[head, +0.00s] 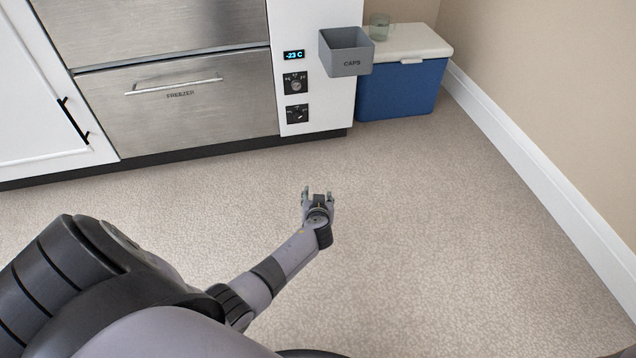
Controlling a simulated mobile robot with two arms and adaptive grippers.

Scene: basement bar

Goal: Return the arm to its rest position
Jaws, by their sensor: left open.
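My left arm comes in from the lower left of the head view. Its gripper (318,194) is over the carpeted floor near the middle of the picture. The two fingers are apart, point toward the cabinets, and hold nothing. The gripper touches none of the furniture. My right gripper is not in view.
A steel freezer drawer (185,107) and a white cabinet door (40,110) stand at the back left. A grey CAPS bin (345,58) juts out beside a blue cooler (402,90) with a glass (379,27) on its lid. A wall (560,90) bounds the right. The carpet (440,220) is clear.

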